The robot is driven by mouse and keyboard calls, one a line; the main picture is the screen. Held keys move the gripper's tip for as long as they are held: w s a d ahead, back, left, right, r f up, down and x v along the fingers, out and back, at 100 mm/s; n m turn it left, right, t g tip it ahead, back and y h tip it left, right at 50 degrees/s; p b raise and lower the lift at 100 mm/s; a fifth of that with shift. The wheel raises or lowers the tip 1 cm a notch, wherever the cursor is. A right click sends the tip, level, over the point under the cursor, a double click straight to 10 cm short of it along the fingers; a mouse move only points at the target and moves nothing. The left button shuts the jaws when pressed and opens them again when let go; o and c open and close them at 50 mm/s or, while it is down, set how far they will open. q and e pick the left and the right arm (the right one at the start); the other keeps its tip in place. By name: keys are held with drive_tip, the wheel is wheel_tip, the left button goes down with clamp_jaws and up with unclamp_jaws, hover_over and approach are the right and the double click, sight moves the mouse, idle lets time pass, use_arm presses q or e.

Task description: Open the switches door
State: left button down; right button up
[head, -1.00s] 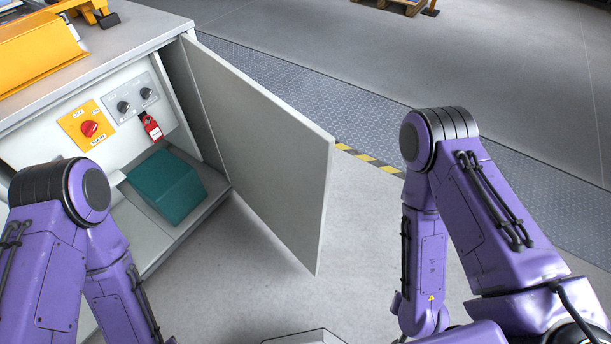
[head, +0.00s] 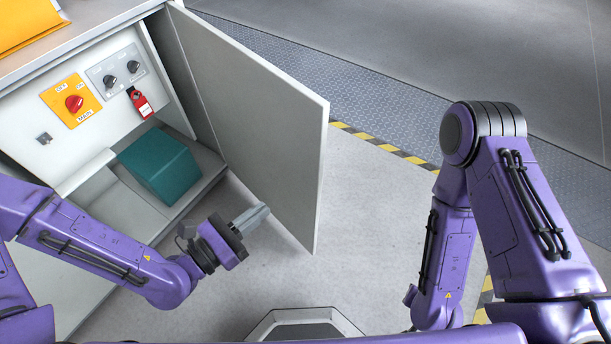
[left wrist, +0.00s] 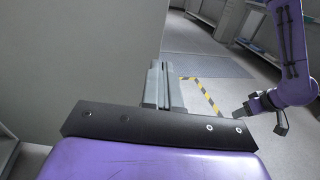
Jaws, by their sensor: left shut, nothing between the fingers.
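The switches door (head: 255,110) is a light grey panel, hinged at the cabinet's right side, and it stands wide open. Inside the cabinet, a yellow plate with a red main switch (head: 75,103), a grey plate with two black knobs (head: 116,72) and a red tag (head: 141,103) are visible. My left gripper (head: 262,212) is shut and empty, in front of the door's lower part. In the left wrist view the shut fingers (left wrist: 158,85) show beside a large grey surface at the left. My right arm shows at the right of the head view, but its gripper's fingers do not.
A teal box (head: 160,166) sits on the cabinet's lower shelf. The grey cabinet top (head: 90,38) carries a yellow object (head: 28,24). Yellow-black floor tape (head: 385,147) runs behind the door. The floor right of the door is clear.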

sight(318, 167)
use_arm(q)
drive_tip(key=x, duration=1.4)
drive_tip(key=shift+s+r, duration=0.1)
use_arm(e)
drive_tip(key=shift+f, duration=0.1)
